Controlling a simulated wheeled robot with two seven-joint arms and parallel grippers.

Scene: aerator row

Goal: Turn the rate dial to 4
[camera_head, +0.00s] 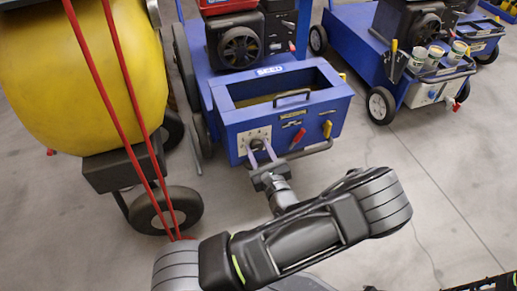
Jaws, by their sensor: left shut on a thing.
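The rate dial (257,144) is a dark knob on a white marked plate (245,136) at the front left corner of the blue seeder machine (227,117). My left gripper (262,153) reaches up to it from below, its two fingers shut on the dial. The fingers hide part of the knob and plate. The numbers are too small to read, so I cannot tell the setting. My right gripper is not in view.
A red lever (299,135) and a yellow lever (327,128) sit right of the dial. A front bar (309,150) runs close by. A yellow drum (85,75) with red handles stands left. Another blue machine (353,37) stands back right. Floor between is clear.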

